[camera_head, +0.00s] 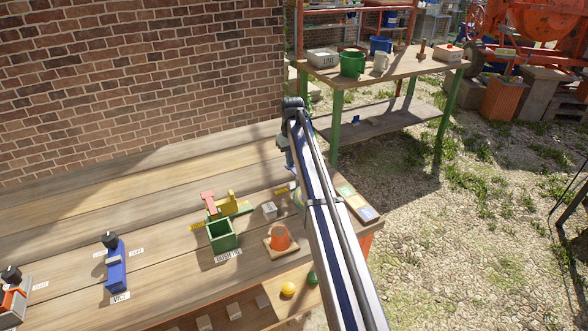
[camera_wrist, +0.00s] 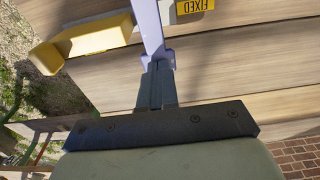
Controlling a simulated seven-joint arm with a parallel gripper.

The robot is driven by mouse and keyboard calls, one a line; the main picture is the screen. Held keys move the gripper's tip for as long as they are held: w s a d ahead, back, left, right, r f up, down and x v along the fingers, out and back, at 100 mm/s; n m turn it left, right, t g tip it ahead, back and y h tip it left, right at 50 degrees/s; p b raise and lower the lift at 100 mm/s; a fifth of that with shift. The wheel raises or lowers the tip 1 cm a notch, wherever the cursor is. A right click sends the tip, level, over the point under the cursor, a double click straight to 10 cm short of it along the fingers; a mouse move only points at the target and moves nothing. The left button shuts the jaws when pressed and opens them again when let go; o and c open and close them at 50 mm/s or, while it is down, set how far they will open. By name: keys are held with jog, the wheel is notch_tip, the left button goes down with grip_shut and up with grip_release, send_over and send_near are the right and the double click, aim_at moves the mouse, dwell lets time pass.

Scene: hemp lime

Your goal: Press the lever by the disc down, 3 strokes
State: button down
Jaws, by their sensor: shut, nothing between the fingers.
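My gripper (camera_wrist: 157,78) is shut and empty in the wrist view, its narrow dark fingers pointing up the picture. A pale lavender bar (camera_wrist: 148,25) runs on from the fingertips; I cannot tell whether it touches them or whether it is the lever. A yellow trough-like part (camera_wrist: 90,45) lies left of it, and a yellow label reading FIXED (camera_wrist: 193,6) is to its right. In the head view my arm hides the gripper's tips and most of this device. No disc can be made out with certainty.
On the plank bench (camera_head: 165,235) stand a green box (camera_head: 222,236) with a red lever (camera_head: 208,201), a blue device (camera_head: 116,270) with a black knob, and an orange cup (camera_head: 280,238). A second table (camera_head: 400,68) with containers is behind. A brick wall (camera_head: 140,80) borders the bench.

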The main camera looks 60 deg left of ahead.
notch_tip(320, 180, up, 7)
jog(key=shift+d, duration=0.25)
dwell(0.7)
jog(key=shift+r, duration=0.1)
